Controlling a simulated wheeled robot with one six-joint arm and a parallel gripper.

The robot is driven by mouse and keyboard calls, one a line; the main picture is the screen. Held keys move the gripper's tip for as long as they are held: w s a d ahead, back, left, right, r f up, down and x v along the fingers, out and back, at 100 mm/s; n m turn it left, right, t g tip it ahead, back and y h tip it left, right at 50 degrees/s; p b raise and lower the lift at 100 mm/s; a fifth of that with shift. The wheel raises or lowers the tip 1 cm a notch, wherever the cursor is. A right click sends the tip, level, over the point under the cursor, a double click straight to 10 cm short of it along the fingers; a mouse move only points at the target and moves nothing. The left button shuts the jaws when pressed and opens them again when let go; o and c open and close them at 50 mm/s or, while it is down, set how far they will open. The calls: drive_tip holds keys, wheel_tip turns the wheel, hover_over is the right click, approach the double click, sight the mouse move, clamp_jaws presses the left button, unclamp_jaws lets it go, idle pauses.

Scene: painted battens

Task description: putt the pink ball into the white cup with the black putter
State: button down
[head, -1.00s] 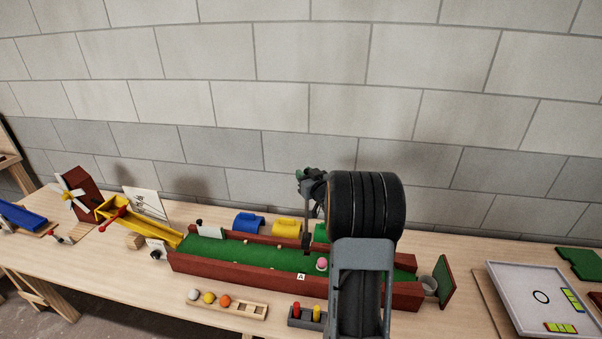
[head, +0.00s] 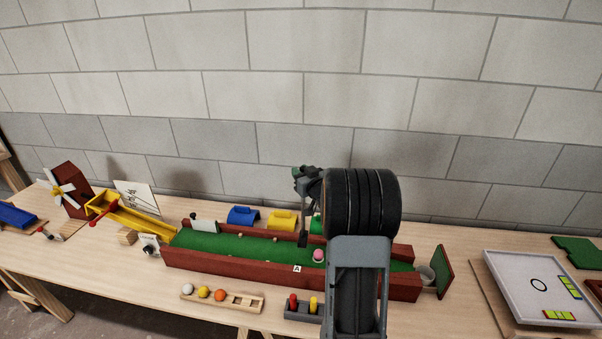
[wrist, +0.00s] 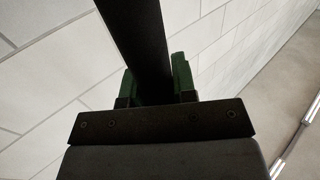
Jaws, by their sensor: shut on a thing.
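The pink ball (head: 319,255) rests on the green felt lane (head: 226,246) between dark red side boards. The black putter (head: 303,239) hangs from my gripper (head: 302,176), with its head low over the lane just left of the ball. A small gap seems to show between head and ball. In the wrist view my gripper (wrist: 158,85) is shut on the putter's black shaft (wrist: 135,40). My arm hides part of the lane between ball and cup.
A wooden rack (head: 222,298) with white, yellow and orange balls and a grey holder (head: 300,310) with red and yellow pegs lie in front. Blue (head: 243,215) and yellow (head: 281,220) arches stand behind. A white tray (head: 535,290) is at right.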

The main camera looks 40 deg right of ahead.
wheel_tip(320, 180, down, 8)
drive_tip(key=b, duration=0.6)
drive_tip(key=shift+b, duration=0.4)
drive_tip(key=shift+d+r, duration=0.1)
drive_tip(key=s+d+p, duration=0.4)
drive_tip(key=s+d, duration=1.9)
drive_tip(key=d, duration=0.1)
drive_tip(key=shift+s+d+f, duration=0.25)
drive_tip(key=shift+s+f, duration=0.1)
wheel_tip(320, 180, up, 12)
drive_tip(key=p, duration=0.9)
drive_tip(key=shift+w, duration=0.1)
